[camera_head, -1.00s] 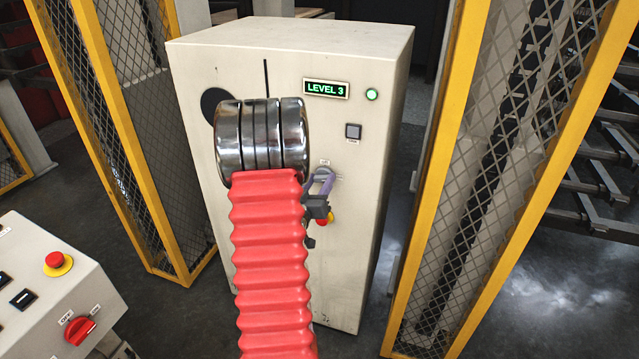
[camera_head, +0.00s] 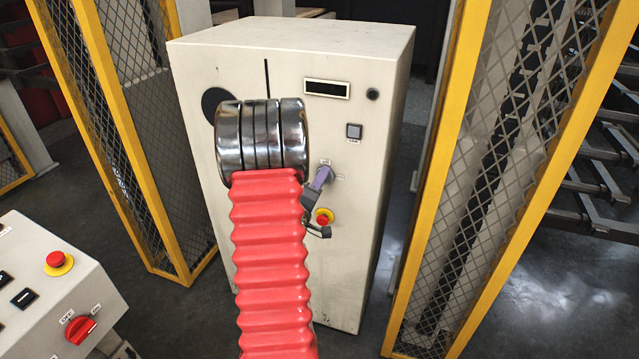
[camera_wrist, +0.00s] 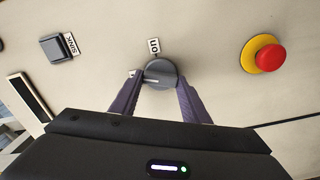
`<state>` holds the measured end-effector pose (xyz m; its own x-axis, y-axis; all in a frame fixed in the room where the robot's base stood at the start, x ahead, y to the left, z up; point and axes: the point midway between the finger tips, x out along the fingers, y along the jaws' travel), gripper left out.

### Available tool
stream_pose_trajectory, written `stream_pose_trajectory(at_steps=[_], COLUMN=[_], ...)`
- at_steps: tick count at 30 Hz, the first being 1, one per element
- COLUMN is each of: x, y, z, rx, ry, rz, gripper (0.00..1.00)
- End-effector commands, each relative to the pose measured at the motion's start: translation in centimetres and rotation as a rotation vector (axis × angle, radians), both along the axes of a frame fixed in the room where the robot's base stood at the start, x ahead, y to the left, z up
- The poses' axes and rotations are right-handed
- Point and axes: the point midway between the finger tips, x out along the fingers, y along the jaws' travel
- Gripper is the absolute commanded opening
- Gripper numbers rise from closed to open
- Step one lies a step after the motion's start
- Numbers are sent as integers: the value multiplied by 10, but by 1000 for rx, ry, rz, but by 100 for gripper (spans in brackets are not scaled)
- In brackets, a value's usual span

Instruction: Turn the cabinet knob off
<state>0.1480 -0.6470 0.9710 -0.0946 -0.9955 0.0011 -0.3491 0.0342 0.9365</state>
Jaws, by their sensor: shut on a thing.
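The cabinet (camera_head: 215,150) stands upright ahead in the head view. Its dark round knob (camera_wrist: 160,74) sits between my purple fingers in the wrist view. The knob's pale mark points left, toward a small label mostly hidden by the left finger. The ON label (camera_wrist: 154,46) is above the knob in that view. My gripper (camera_wrist: 160,79) is shut on the knob, one finger on each side. In the head view my gripper (camera_head: 322,179) is at the cabinet front, and the knob is mostly hidden. The display (camera_head: 327,89) and the round lamp (camera_head: 373,94) are dark.
A red emergency button (camera_wrist: 268,57) on a yellow ring is right of the knob in the wrist view. A square button (camera_head: 354,131) is above it in the head view. Yellow mesh guards (camera_head: 470,170) flank the cabinet. A control box (camera_head: 50,290) stands at lower left.

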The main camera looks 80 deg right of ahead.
Motion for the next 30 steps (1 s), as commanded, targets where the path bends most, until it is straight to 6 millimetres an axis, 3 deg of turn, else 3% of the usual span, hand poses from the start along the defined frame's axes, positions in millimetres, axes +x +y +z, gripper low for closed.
stream_pose_trajectory(at_steps=[13, 30], x=[4, 4], y=[-1, 0], z=[-2, -3], rx=[30, 37], ry=[313, 374], rz=[8, 10], gripper=[20, 20])
